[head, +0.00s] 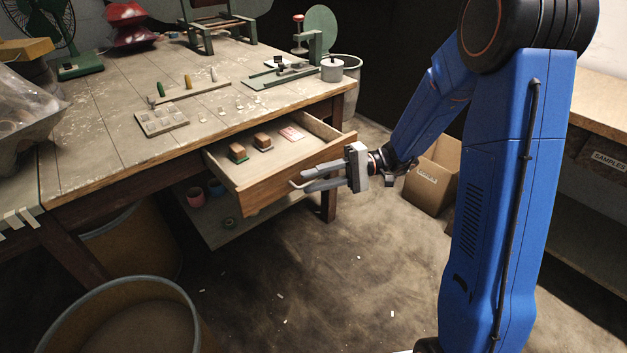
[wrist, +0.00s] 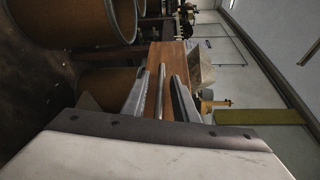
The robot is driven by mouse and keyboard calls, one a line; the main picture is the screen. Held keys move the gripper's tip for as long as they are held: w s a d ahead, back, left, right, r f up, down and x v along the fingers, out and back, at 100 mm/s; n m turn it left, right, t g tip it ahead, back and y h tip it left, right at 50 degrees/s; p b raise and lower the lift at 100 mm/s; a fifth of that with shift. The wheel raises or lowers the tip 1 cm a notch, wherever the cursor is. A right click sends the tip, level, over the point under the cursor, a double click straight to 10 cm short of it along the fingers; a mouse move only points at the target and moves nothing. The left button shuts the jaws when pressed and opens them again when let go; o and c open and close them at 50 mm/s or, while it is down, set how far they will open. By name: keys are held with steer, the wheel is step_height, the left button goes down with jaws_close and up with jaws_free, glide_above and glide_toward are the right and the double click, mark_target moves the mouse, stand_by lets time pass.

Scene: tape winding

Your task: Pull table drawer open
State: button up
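The table drawer (head: 265,189) is pulled out from the wooden table (head: 90,158), its inside showing. It holds two wooden-topped blocks (head: 262,141) and a pink card (head: 291,133). My gripper (head: 304,182) is at the drawer's front, beside its handle. In the wrist view, a thin metal handle bar (wrist: 161,92) runs between the two fingers, with a visible gap on each side. The fingers look open around the bar rather than shut on it. The drawer front (wrist: 166,56) is brown wood beyond the fingertips. Part of the handle is hidden by the fingers in the head view.
A large round bin (head: 120,286) stands at front left, with another drum under the table. A lower shelf (head: 235,232) holds small pots. A cardboard box (head: 431,178) sits on the floor behind my arm. The floor in front of the drawer is mostly clear.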

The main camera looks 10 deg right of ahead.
steer(key=v, duration=1.7)
steer(key=shift+s, duration=0.1)
steer(key=s+a+r+h, duration=0.25)
steer(key=s+h, duration=0.55)
steer(key=s, duration=0.8)
steer(key=s+d+r+t+h, duration=0.2)
steer(key=s+d+t+h, duration=0.5)
steer(key=s, duration=0.4)
steer(key=shift+d+t+h, duration=0.35)
steer(key=shift+t+h, duration=0.35)
steer(key=shift+h, duration=0.1)
steer(key=shift+s+r, duration=0.1)
steer(key=shift+r, duration=0.05)
